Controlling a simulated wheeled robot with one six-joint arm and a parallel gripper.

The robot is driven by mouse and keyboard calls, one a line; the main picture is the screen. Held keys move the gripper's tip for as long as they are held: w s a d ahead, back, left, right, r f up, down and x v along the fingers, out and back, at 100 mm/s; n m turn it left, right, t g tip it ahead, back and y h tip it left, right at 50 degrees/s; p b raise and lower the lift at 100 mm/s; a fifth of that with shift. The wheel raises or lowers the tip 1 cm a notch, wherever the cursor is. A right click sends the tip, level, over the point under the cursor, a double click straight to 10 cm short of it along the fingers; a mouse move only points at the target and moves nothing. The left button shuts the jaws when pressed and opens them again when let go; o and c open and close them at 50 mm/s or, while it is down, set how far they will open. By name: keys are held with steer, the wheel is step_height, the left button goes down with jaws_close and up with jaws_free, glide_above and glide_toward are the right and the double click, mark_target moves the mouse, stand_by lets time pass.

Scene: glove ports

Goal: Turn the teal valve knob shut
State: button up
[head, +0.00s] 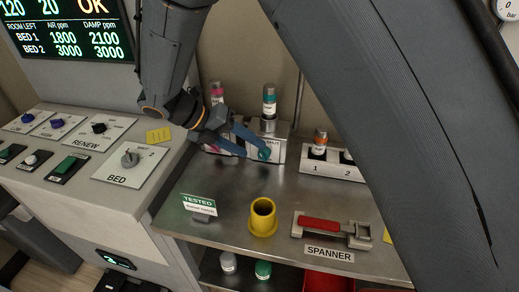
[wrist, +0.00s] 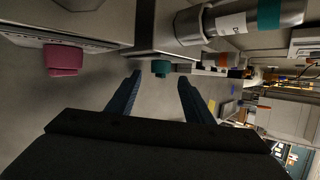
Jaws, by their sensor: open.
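The teal valve knob (head: 264,154) is on the front of a metal block marked SPLIT, at the back of the steel bench. In the wrist view the teal knob (wrist: 161,68) lies between the lines of the two fingers, just beyond their tips. My gripper (head: 256,151) is open, with its blue fingers reaching toward the knob from the left. In the wrist view my gripper (wrist: 160,77) holds nothing. I cannot tell whether either finger touches the knob. The knob's turn position is too small to read.
A teal-banded bottle (head: 269,98) stands on the block above the knob. A pink knob (wrist: 63,60) is on a neighbouring block. A numbered bottle rack (head: 313,168) is to the right. A yellow cup (head: 262,217) and a red-handled spanner (head: 322,225) are on the bench in front.

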mark_target(260, 154)
steer(key=shift+p+x, duration=0.55)
steer(key=shift+x, duration=1.75)
steer(key=c, duration=1)
